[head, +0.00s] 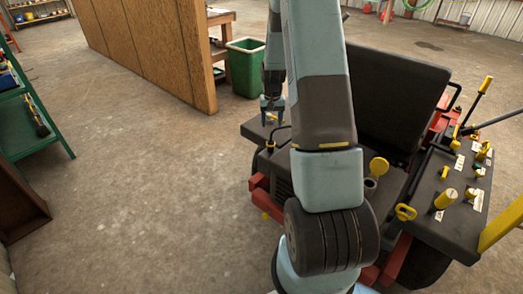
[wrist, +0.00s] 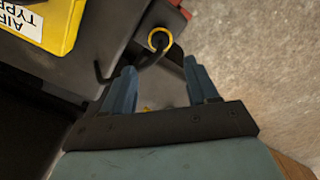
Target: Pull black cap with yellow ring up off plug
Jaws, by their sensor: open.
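The black cap with its yellow ring (wrist: 160,39) shows in the wrist view, on the dark machine top. A black cable curves away from it to the lower left. The plug under it is hidden. My gripper (wrist: 159,66) is open and empty, its two blue-grey fingers pointing toward the ring. The ring lies just beyond the fingertips, roughly between them in the picture, with no contact visible. In the head view my gripper (head: 272,104) hangs over the left end of the machine. A small yellow spot, likely the ring (head: 270,146), shows below it beside the black cable.
The red and black machine (head: 400,100) carries a panel with yellow knobs and levers at right. A yellow labelled box (wrist: 45,25) is at upper left in the wrist view. A green bin (head: 245,68) and wooden partition (head: 150,45) stand behind. Open floor lies left.

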